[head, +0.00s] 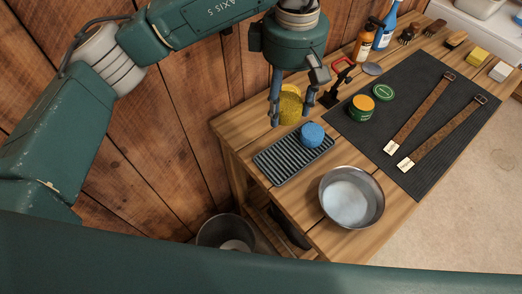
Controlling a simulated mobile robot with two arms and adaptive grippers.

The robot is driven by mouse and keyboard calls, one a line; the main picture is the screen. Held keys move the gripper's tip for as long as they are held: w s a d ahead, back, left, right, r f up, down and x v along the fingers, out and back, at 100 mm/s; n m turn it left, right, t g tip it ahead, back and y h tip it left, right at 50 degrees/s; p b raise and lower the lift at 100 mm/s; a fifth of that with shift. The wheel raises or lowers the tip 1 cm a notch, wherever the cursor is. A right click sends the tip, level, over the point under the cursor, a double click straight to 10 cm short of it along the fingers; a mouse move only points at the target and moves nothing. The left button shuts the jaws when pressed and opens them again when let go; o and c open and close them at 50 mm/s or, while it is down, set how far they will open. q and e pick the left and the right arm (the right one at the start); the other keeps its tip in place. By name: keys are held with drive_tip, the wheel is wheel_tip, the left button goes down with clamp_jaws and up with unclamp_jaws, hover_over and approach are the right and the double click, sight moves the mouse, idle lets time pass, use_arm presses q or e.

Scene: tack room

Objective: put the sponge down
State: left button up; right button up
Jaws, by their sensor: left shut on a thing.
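My left gripper (291,114) is shut on a round yellow sponge (290,107), its fingers pointing down on either side of it. The sponge is above the back left of the table, behind a grey ribbed tray (276,169). I cannot tell whether its lower edge touches anything. A blue round sponge (312,134) lies on the back right part of the tray. My right gripper is not in view.
A metal bowl (351,197) stands in front on the wooden table (240,126). A dark mat (420,95) holds two straps (420,112), an open tin (361,108) and its green lid (383,92). Bottles (364,42) stand behind. A bucket (225,233) is below.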

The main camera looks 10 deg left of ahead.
use_arm(q)
drive_tip(key=shift+s+f, duration=0.1)
drive_tip(key=shift+f, duration=0.6)
wheel_tip(320, 180, down, 4)
drive_tip(key=p, duration=0.4)
hover_over(280, 161)
wheel_tip(280, 161, down, 9)
drive_tip(key=shift+f, duration=0.75)
wheel_tip(280, 161, down, 3)
drive_tip(key=shift+s+a+f+p, duration=0.1)
drive_tip(key=shift+f+p, duration=0.05)
drive_tip(key=shift+p, duration=0.7)
drive_tip(key=shift+f, duration=0.25)
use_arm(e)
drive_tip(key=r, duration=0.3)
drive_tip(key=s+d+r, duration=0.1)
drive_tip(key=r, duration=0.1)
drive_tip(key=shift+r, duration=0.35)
use_arm(q)
drive_tip(key=shift+f, duration=0.1)
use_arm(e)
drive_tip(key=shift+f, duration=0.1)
